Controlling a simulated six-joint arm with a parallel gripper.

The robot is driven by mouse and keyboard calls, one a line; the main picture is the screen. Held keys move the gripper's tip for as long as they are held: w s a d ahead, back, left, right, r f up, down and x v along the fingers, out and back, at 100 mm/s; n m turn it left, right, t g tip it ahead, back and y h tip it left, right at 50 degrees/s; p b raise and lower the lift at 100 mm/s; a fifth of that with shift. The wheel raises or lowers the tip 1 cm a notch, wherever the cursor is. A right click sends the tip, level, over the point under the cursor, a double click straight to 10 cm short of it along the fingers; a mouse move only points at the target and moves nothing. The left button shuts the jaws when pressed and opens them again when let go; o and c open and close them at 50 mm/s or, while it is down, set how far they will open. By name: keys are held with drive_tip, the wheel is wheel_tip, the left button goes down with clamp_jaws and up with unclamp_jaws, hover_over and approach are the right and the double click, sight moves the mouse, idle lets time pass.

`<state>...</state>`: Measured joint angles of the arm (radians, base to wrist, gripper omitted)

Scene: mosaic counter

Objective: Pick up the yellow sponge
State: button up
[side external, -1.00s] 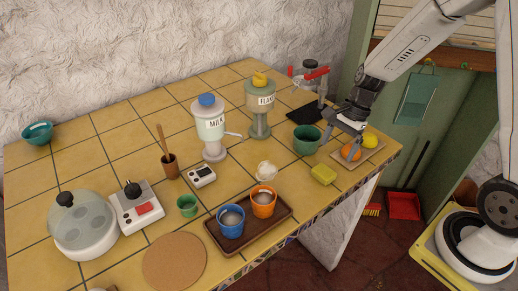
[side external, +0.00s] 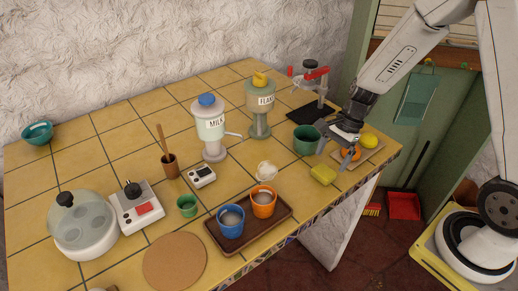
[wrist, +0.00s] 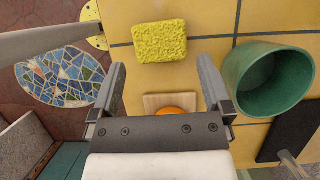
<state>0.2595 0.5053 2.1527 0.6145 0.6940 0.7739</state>
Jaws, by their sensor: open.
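The yellow sponge (side external: 323,174) lies flat on the tiled counter near its front right edge, left of a wooden board. In the wrist view the sponge (wrist: 159,41) is beyond the fingertips, roughly centred between them, with nothing touching it. My gripper (side external: 333,159) is open and empty, above the counter just behind and right of the sponge, over the gap between green pot and board. Its two fingers also show in the wrist view (wrist: 160,80), spread apart.
A green pot (side external: 306,139) stands close beside my gripper. A dark tray (side external: 252,238) with blue and orange cups lies left of the sponge. The counter edge is close in front.

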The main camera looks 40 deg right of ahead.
sight(325, 170)
drive_tip(key=shift+x, duration=2.25)
drive_tip(key=c, duration=1)
drive_tip(key=shift+r, duration=0.15)
drive_tip(key=shift+r, duration=4.9)
